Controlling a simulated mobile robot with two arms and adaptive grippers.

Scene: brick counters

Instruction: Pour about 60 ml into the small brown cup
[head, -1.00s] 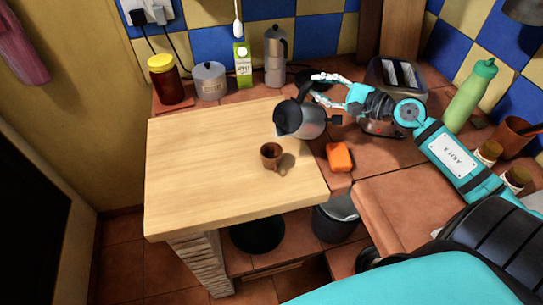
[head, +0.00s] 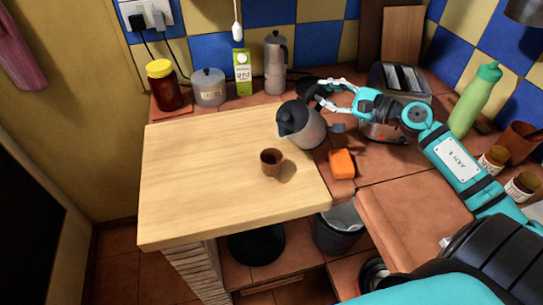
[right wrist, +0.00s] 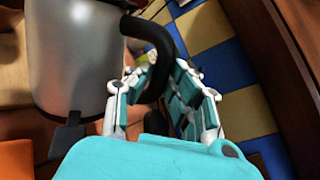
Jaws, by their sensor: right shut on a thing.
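The small brown cup (head: 271,162) stands upright on the light wooden board, near its right side. Its inside is dark, and I cannot tell how much is in it. A grey jug with a black top and handle (head: 308,130) is tilted to the left just behind and right of the cup. No stream shows between them. My right gripper (head: 328,90) is shut on the jug's black handle. In the right wrist view the fingers (right wrist: 155,90) close around the handle beside the grey jug body (right wrist: 75,55). My left gripper is out of view.
The wooden board (head: 200,185) has clear room left of the cup. An orange block (head: 341,163) lies right of the board. A jar (head: 163,85), pot (head: 208,87), carton (head: 242,72) and moka pot (head: 275,62) line the back.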

